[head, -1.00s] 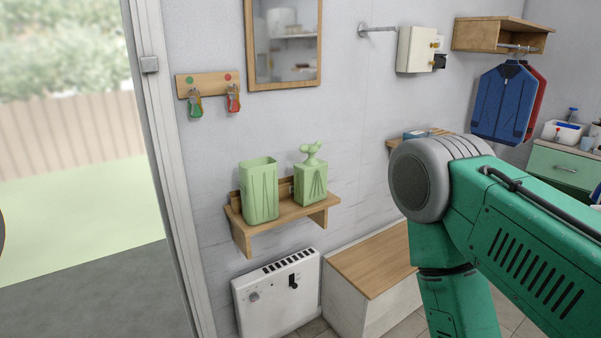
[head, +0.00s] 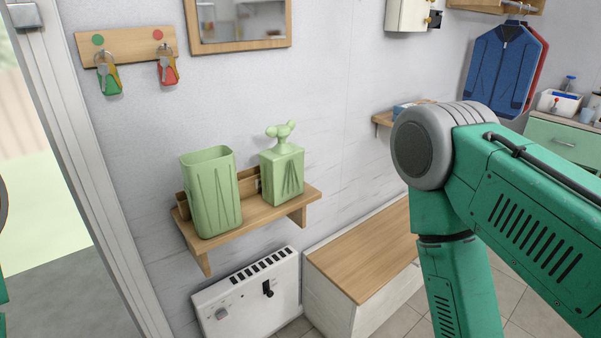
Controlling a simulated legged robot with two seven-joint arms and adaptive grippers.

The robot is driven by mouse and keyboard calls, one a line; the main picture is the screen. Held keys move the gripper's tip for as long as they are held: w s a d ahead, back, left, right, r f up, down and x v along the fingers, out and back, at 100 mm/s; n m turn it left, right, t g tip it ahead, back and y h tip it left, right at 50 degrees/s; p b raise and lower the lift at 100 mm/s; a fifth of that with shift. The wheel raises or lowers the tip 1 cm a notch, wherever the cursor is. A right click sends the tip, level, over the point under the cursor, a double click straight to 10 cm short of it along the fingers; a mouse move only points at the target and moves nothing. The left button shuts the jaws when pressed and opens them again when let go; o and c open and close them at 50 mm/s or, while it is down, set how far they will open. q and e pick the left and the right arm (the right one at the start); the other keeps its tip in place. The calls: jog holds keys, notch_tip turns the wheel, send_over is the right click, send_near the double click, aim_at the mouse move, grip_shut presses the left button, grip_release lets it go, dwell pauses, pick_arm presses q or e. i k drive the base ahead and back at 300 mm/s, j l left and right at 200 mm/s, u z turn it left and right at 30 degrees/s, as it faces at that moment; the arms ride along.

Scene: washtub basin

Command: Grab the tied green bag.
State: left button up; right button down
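The tied green bag (head: 283,175) stands upright on a small wooden wall shelf (head: 262,217), with a knotted top. Beside it on the left stands a taller green bag-like container (head: 212,195) with an open top and no knot. My green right arm fills the right of the head view, with its elbow to the right of the shelf and its lower part running down out of the frame. Neither gripper shows. Only a sliver of green, probably my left arm, shows at the left edge.
A white heater (head: 247,297) is on the wall below the shelf. A wooden-topped bench (head: 365,246) stands to its right. Key hooks (head: 128,46) and a mirror (head: 238,22) hang above. A door frame (head: 95,170) is on the left. Jackets (head: 500,70) hang at the right.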

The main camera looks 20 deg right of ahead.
aim_at(282, 167)
jog(key=i+l, duration=0.45)
jog(key=i, duration=0.3)
jog(key=i+l+u, duration=0.2)
jog(key=i+l, duration=0.05)
jog(key=l, duration=0.1)
